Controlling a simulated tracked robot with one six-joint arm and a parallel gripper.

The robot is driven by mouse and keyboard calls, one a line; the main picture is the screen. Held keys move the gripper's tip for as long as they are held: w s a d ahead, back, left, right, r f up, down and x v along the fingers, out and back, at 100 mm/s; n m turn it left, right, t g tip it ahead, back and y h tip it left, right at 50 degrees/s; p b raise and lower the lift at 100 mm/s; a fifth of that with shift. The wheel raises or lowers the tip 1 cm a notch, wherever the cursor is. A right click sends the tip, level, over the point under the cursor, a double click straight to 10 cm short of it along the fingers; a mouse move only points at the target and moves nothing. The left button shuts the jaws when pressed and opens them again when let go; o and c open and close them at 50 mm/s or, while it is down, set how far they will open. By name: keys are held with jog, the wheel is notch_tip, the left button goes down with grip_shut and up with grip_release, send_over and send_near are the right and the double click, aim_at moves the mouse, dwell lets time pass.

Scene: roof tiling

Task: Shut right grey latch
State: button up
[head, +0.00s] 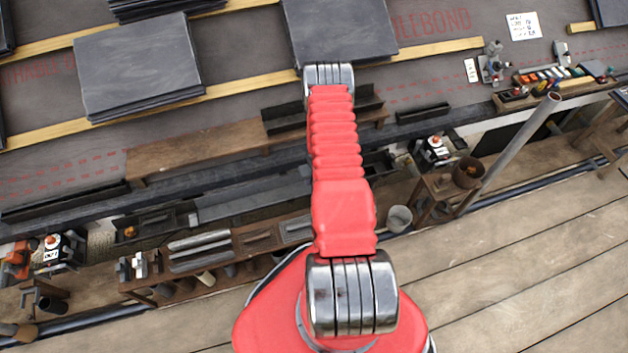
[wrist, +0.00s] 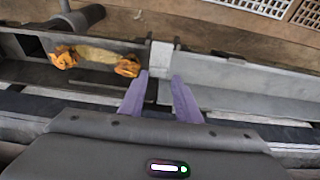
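In the wrist view my gripper (wrist: 160,76) has two purple fingers standing apart, with nothing between them. Just beyond the fingertips, a pale grey upright piece (wrist: 161,55) sits at the joint between two lengths of grey gutter (wrist: 230,72). I cannot make out for certain which part is the right grey latch, or how it stands. A darker gap shows between and below the fingers. In the head view my red arm reaches away from me and hides my gripper.
Orange-brown leaves (wrist: 127,66) and a dark pipe piece (wrist: 80,20) lie left of the joint. In the head view, stacked slates (head: 140,65) rest on wooden battens. A slanted grey pole (head: 515,150) and a grey bucket (head: 399,218) stand to the right of my arm.

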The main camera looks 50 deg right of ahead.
jog(key=o, duration=0.3)
jog(key=shift+s, duration=0.1)
jog(key=v, duration=1.3)
jog(key=shift+s+r, duration=0.1)
jog(key=shift+r, duration=0.2)
dwell(0.6)
